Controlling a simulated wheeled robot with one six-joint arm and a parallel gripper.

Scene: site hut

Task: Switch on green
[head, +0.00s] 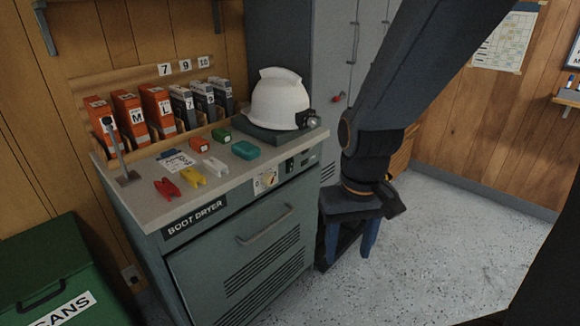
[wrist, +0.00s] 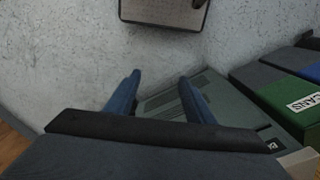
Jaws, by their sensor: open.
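The grey-green boot dryer cabinet (head: 240,250) stands left of centre in the head view. Its upper front has a dial plate (head: 266,180), with a small dark switch (head: 290,165) to the right of it. Whether any switch is on is too small to tell. My gripper (head: 350,245) hangs right of the cabinet, over the floor, with its blue fingers apart and nothing between them. In the wrist view my gripper (wrist: 159,80) also shows open, with part of the cabinet behind.
A white helmet (head: 280,98) sits at the cabinet's back right. Red, yellow and white clips (head: 193,177) and an upright lever (head: 115,150) are on the top. Labelled binders (head: 160,108) stand behind. A green bin (head: 50,265) is at lower left. Floor (head: 440,240) is clear at right.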

